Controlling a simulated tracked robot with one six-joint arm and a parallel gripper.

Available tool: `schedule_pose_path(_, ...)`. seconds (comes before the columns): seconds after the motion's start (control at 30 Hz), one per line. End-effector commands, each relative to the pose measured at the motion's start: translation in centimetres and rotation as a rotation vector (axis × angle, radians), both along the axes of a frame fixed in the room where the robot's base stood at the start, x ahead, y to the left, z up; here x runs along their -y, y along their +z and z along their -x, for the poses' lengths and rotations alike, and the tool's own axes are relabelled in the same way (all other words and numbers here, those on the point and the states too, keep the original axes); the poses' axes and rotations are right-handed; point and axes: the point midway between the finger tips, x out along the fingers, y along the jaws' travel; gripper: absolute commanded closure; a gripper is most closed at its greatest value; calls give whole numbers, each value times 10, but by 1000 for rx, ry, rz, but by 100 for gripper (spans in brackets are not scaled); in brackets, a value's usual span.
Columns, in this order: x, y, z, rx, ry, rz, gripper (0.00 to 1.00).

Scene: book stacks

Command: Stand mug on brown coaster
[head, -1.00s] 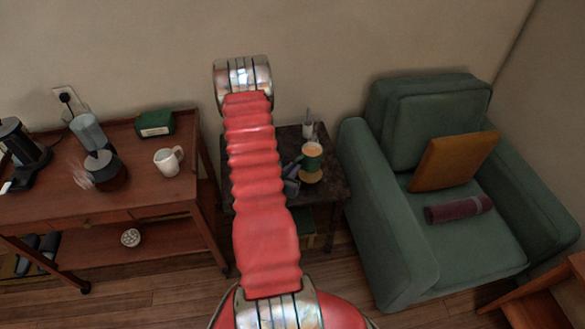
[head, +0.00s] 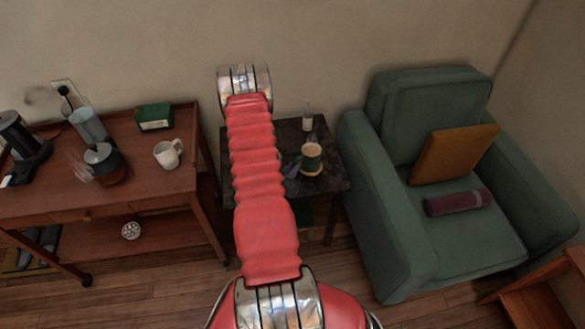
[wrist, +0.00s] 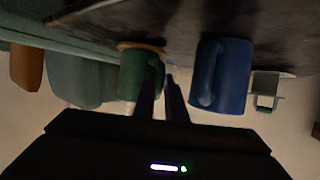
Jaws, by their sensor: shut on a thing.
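A green mug (head: 312,158) with a pale inside stands upright at the brown coaster (head: 312,172) on the dark side table (head: 330,182). In the upside-down wrist view the green mug (wrist: 137,80) has its base against or just over the coaster (wrist: 140,46); I cannot tell whether they touch. My gripper (wrist: 162,77) is shut on the green mug, its two fingers at the mug's handle side. In the head view my gripper (head: 292,178) shows only in part, left of the mug, beside my red arm.
A blue mug (wrist: 225,75) stands close by in the wrist view; my arm seems to hide it in the head view. A small bottle (head: 307,120) is at the table's back. A green armchair (head: 440,225) adjoins the table. A trolley (head: 60,195) holds a white mug (head: 168,154).

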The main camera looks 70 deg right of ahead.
Motion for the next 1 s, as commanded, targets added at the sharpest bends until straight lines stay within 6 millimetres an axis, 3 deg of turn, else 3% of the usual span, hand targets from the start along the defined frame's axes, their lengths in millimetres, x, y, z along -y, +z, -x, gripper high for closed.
schedule_pose_path(0.1,1,0,0,0,0,3,100)
schedule_pose_path(0.13,0,-1,0,0,0,0,88)
schedule_pose_path(0.23,0,-1,0,0,0,0,81)
schedule_pose_path(0.57,-1,1,0,0,0,0,81)
schedule_pose_path(0.77,-17,7,-1,-1,0,-2,81)
schedule_pose_path(1.0,-54,22,-4,-1,3,-1,81)
